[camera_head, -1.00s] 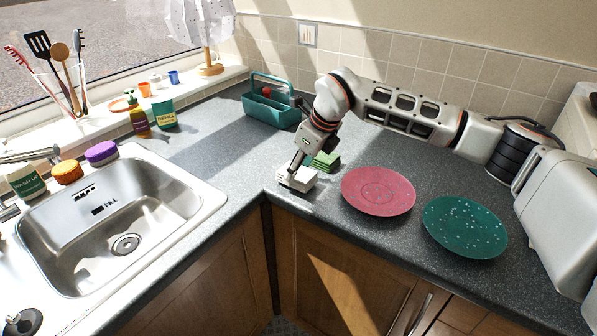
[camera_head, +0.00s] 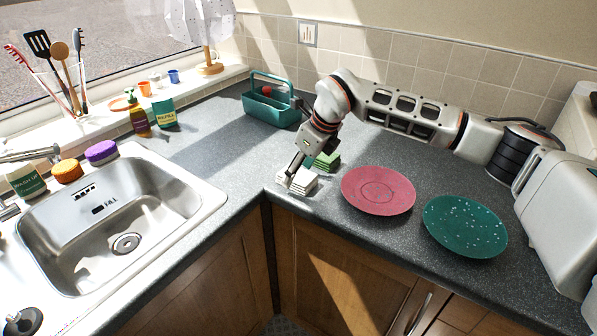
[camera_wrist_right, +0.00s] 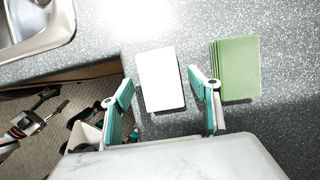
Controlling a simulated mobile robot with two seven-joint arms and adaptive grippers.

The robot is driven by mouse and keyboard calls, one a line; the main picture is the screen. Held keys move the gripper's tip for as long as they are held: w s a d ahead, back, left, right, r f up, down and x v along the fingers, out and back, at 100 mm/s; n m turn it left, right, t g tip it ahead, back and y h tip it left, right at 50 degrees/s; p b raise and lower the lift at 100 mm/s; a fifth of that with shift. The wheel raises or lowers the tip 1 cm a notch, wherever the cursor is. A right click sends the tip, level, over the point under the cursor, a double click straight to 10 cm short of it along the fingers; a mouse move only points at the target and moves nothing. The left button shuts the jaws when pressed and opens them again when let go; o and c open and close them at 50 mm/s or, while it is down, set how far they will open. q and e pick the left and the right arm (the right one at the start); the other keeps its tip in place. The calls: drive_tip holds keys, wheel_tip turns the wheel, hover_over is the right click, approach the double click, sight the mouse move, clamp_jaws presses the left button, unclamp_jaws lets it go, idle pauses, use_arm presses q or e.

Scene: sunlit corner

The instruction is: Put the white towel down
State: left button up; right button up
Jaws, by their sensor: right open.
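The folded white towel (camera_head: 300,182) lies on the grey worktop near its inner corner edge, in front of the folded green towel (camera_head: 327,160). In the right wrist view the white towel (camera_wrist_right: 162,80) lies flat, with the green towel (camera_wrist_right: 236,68) just to its right and a narrow gap between them. My right gripper (camera_head: 290,180) is at the white towel. In the wrist view its fingers (camera_wrist_right: 160,108) are spread wide, one to each side of the towel's near end.
A red plate (camera_head: 378,190) and a teal speckled plate (camera_head: 464,226) lie to the right on the worktop (camera_head: 225,140). A teal caddy (camera_head: 270,105) stands behind. The sink (camera_head: 105,215) is at left.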

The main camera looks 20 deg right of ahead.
drive_tip(key=v, duration=1.1)
drive_tip(key=shift+r, duration=0.3)
drive_tip(key=shift+s+f, duration=0.1)
